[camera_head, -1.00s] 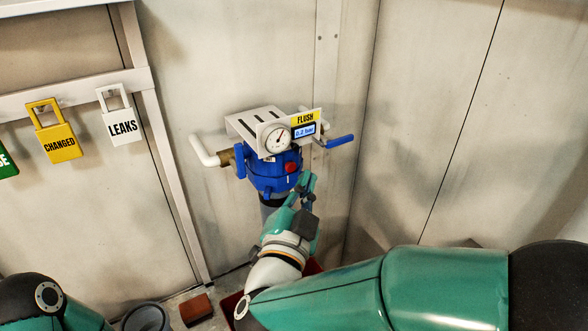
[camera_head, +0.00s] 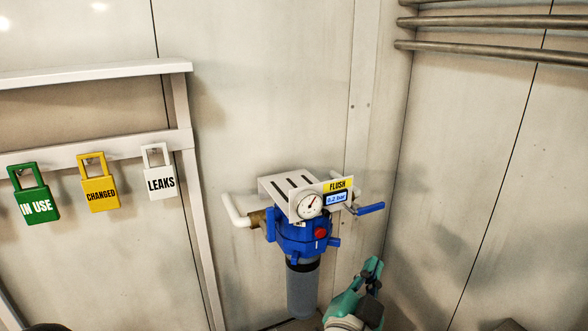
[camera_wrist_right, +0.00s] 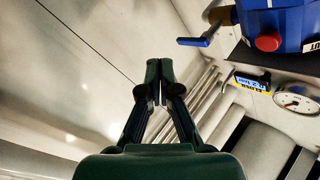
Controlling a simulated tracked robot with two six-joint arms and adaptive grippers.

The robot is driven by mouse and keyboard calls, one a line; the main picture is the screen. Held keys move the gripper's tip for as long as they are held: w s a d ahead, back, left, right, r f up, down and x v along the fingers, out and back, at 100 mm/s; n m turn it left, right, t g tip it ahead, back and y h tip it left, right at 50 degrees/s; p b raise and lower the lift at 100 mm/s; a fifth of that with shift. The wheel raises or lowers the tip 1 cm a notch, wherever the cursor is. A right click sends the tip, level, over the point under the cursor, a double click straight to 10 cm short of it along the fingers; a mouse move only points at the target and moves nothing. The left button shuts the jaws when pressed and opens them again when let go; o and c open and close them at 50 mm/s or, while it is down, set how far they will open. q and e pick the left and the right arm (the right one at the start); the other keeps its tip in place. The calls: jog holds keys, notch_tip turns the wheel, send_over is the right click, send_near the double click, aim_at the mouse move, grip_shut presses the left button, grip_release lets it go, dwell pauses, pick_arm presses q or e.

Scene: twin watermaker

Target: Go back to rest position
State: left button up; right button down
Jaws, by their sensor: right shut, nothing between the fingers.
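My right gripper (camera_head: 372,272) is at the bottom of the head view, below and to the right of the blue filter housing (camera_head: 300,239), apart from it. In the right wrist view its green fingers (camera_wrist_right: 153,85) are closed together with nothing between them. The housing has a gauge (camera_head: 309,205), a red button (camera_head: 320,233), a blue-handled lever (camera_head: 370,209) and a grey bowl (camera_head: 302,290) beneath. Its display reads 0.2 bar under a yellow FLUSH label (camera_head: 338,185).
Green IN USE (camera_head: 36,205), yellow CHANGED (camera_head: 101,194) and white LEAKS (camera_head: 161,183) padlock tags hang on a white rail at left. Metal pipes (camera_head: 490,20) run along the right wall at the top. The space right of the filter is clear.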

jog(key=w+d+f+n+g+p, duration=0.1)
jog(key=w+d+f+g, duration=0.15)
jog(key=d+f, duration=0.65)
notch_tip(320, 180, down, 20)
jog(key=s+d+r+n+g+y+p, duration=0.1)
jog(key=s+n+g+y+p, duration=0.1)
jog(key=n+g+y, duration=0.2)
jog(key=s+a+f+n+g+y, duration=0.2)
jog(key=s+a+f+g+y, duration=0.15)
jog(key=s+f, duration=0.55)
jog(key=s+a+f+n+g+y, duration=0.3)
jog(key=s+a+f+g+y, duration=0.2)
jog(key=s+a, duration=0.4)
jog(key=shift+s+a+n+g+y, duration=0.15)
jog(key=shift+s+n+g+y, duration=0.25)
jog(key=shift+s, duration=0.8)
jog(key=shift+f+p, duration=0.1)
jog(key=shift+p, duration=0.2)
